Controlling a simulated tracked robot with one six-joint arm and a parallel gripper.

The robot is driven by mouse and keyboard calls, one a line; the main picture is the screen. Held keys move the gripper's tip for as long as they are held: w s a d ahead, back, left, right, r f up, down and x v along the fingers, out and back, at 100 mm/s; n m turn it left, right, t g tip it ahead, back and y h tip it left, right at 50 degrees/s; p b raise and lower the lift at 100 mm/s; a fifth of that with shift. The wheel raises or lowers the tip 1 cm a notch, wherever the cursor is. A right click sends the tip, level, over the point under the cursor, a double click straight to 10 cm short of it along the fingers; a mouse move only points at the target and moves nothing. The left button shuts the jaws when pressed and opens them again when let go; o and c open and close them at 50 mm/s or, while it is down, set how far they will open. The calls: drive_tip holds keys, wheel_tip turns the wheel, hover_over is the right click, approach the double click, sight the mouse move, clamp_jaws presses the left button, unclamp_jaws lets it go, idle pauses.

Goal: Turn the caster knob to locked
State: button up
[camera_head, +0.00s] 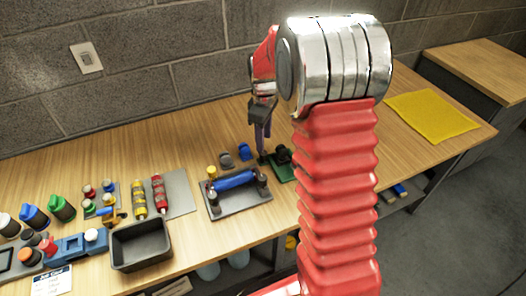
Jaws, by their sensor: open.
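A dark knob-like part (283,155) stands on a green plate (281,174) on the bench, just left of my red arm. It is small in view, and I cannot tell which way it is turned or be sure that it is the caster knob. My gripper (262,157) points down beside its left side, with its dark fingers close to the plate. The fingers look narrow from here; the gripper is open, and I see nothing held. I cannot tell whether it touches the knob-like part. My arm hides the bench to the right of the plate.
A blue roller on a grey base (239,205) lies just left and in front of the plate. Small blue (245,152) and grey (226,160) pieces stand behind. A black bin (141,245) and several bottles are farther left. A yellow cloth (430,115) lies right.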

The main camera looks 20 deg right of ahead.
sight(264, 153)
wheel_tip(264, 153, down, 7)
idle(0.3)
drive_tip(key=shift+c, duration=0.7)
drive_tip(key=c, duration=0.9)
